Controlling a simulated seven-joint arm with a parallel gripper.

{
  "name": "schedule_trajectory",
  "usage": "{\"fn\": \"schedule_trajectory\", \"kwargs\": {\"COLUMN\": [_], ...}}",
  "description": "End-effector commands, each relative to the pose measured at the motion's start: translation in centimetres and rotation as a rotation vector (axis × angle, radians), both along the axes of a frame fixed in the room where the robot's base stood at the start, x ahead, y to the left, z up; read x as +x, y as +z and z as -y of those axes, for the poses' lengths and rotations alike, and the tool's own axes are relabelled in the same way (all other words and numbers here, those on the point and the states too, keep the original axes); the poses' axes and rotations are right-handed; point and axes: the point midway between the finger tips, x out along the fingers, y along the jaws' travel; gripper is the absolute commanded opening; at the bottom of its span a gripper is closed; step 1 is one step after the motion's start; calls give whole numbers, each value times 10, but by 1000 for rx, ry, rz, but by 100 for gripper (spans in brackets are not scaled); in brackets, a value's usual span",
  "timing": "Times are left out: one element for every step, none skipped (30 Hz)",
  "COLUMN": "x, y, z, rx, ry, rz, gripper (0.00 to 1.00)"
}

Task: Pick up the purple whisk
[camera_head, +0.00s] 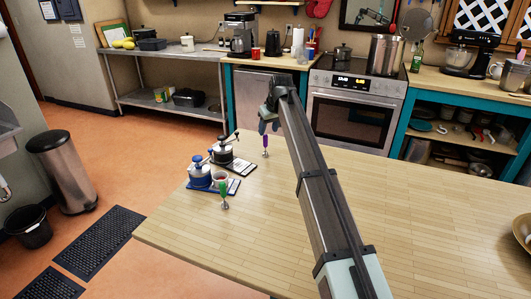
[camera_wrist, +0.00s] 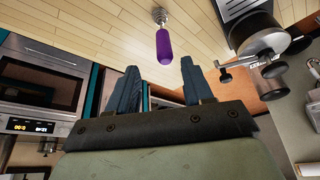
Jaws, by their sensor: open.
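The purple whisk (camera_head: 266,141) stands upright near the far edge of the wooden table, just below my gripper in the head view. In the wrist view the purple whisk (camera_wrist: 162,42) shows its purple handle and a silver end, beyond the fingertips and about midway between them. My gripper (camera_head: 269,116) is partly hidden behind my arm in the head view. In the wrist view my gripper (camera_wrist: 158,78) has its two blue fingers spread apart, with nothing between them. The whisk and fingers look apart.
The table's right side is mostly clear. An oven (camera_head: 348,117) stands behind.

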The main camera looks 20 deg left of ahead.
Motion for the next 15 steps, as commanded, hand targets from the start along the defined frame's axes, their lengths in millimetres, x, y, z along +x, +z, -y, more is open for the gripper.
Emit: {"fn": "schedule_trajectory", "kwargs": {"x": [0, -1, -1, -1, -1, -2, -2, -3, -3, -1, 0, 1, 2, 2, 3], "y": [-2, -4, -8, -10, -14, -18, -22, -26, -31, -35, -39, -43, -45, -47, -49], "z": [-1, -1, -2, -3, -4, -5, -6, -7, -9, -10, -11, -13, -13, -14, -15], "rx": [0, 0, -1, -1, -1, -1, -1, -2, -1, -1, -1, 0, 0, 1, 1], "ry": [0, 0, 0, 0, 0, 0, 0, 0, 0, 0, 0, 1, 1, 1, 1], "rz": [0, 0, -1, -1, -1, -1, -1, -1, -1, -1, 1, 2, 2, 2, 2], "gripper": [51, 51, 51, 51, 51, 51, 51, 51, 51, 51, 51, 51, 51, 51, 51]}}
